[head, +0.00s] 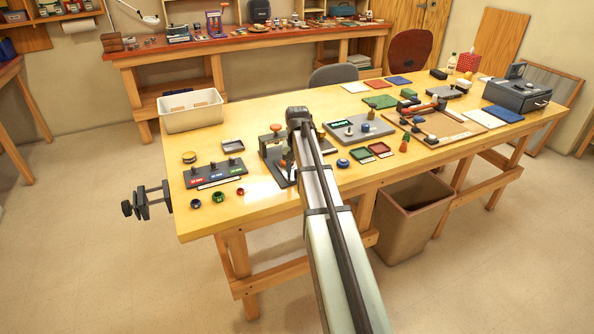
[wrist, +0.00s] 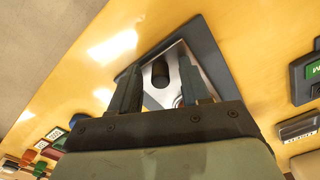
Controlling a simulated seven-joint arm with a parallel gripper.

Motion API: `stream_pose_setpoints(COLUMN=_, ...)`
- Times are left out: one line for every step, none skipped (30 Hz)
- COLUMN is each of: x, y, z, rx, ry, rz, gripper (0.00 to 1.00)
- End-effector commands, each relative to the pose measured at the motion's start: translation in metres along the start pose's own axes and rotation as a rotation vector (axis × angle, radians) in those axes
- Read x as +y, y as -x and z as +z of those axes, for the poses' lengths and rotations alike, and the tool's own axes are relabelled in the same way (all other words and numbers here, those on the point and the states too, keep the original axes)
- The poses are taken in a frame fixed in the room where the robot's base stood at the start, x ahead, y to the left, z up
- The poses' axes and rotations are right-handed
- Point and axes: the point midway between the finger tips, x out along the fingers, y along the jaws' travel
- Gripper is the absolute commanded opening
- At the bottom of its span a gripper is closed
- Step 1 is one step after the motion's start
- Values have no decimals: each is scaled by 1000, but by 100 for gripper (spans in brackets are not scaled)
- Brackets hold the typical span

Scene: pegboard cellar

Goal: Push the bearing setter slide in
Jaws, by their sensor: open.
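The bearing setter (head: 268,150) stands near the middle of the long table in the head view, a dark base with an upright and an orange-brown knob. My arm covers much of its right side. In the wrist view its dark base (wrist: 209,51) carries a bright metal plate with a rounded dark slot, which looks like the slide (wrist: 147,76). My gripper (wrist: 159,72) is open, with its two fingers apart over the metal plate. Nothing shows held between them. Whether the fingers touch the plate, and how far in the slide sits, I cannot tell.
Left of the setter are a labelled grey rack (head: 214,174), a small grey tray (head: 233,145) and loose rings near the front edge. A white bin (head: 191,110) stands at the back left. A grey board (head: 358,129) and green and red trays lie to the right.

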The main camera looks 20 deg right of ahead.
Motion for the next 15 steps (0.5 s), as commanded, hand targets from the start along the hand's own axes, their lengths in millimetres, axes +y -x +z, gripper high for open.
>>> stream_pose_setpoints(x=0, y=0, z=0, rx=0, ry=0, rz=0, gripper=46)
stream_pose_setpoints(x=0, y=0, z=0, rx=0, ry=0, rz=0, gripper=46)
stream_pose_setpoints(x=0, y=0, z=0, rx=0, ry=0, rz=0, gripper=46)
stream_pose_setpoints(x=0, y=0, z=0, rx=0, ry=0, rz=0, gripper=46)
stream_pose_setpoints(x=0, y=0, z=0, rx=0, ry=0, rz=0, gripper=43)
stream_pose_setpoints(x=0, y=0, z=0, rx=0, ry=0, rz=0, gripper=39)
stream_pose_setpoints(x=0, y=0, z=0, rx=0, ry=0, rz=0, gripper=36)
stream_pose_setpoints(x=0, y=0, z=0, rx=0, ry=0, rz=0, gripper=33)
stream_pose_setpoints(x=0, y=0, z=0, rx=0, ry=0, rz=0, gripper=29)
stream_pose_setpoints(x=0, y=0, z=0, rx=0, ry=0, rz=0, gripper=26)
stream_pose_setpoints(x=0, y=0, z=0, rx=0, ry=0, rz=0, gripper=24)
stream_pose_setpoints(x=0, y=0, z=0, rx=0, ry=0, rz=0, gripper=20)
stream_pose_setpoints(x=0, y=0, z=0, rx=0, ry=0, rz=0, gripper=17)
stream_pose_setpoints(x=0, y=0, z=0, rx=0, ry=0, rz=0, gripper=14)
stream_pose_setpoints(x=0, y=0, z=0, rx=0, ry=0, rz=0, gripper=10)
